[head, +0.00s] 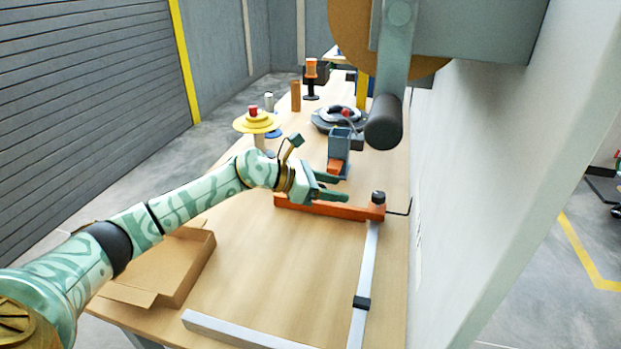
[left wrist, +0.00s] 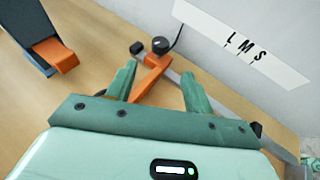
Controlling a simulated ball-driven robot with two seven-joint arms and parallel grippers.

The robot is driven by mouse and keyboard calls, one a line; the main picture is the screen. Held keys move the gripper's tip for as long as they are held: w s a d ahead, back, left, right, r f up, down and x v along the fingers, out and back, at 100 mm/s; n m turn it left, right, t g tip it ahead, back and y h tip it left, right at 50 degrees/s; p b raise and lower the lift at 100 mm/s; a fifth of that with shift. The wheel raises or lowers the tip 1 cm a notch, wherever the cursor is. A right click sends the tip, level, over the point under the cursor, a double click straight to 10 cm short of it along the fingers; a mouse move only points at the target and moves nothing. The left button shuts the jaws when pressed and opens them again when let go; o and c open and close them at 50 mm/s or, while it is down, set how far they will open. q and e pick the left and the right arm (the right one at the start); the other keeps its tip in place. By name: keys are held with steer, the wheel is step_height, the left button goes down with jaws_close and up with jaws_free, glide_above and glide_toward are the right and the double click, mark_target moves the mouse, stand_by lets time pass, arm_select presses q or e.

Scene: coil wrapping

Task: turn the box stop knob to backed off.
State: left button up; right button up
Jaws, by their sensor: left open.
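The box stop knob (head: 378,197) is a small black knob on the right end of an orange bar (head: 335,208) on the bench. It also shows in the left wrist view (left wrist: 160,44), beyond my fingertips, with a thin black rod or cable behind it. My left gripper (head: 347,188) is open and empty, its fingers pointing right toward the knob, apart from it. In the left wrist view the knob lies ahead of the gap between my fingers (left wrist: 159,72). The knob's exact setting cannot be read. My right gripper is not in view.
An open cardboard box (head: 185,268) lies at the bench's left. A metal rail (head: 363,290) runs forward from the knob. A blue-grey holder (head: 340,145) stands behind my gripper. A dark roller handle (head: 384,122) hangs above. A white strip marked L M S (left wrist: 245,45) is on the wall.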

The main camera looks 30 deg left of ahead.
arm_select(q)
steer(key=v, duration=0.5)
steer(key=shift+s+a+r, duration=0.1)
steer(key=shift+s+a, duration=0.15)
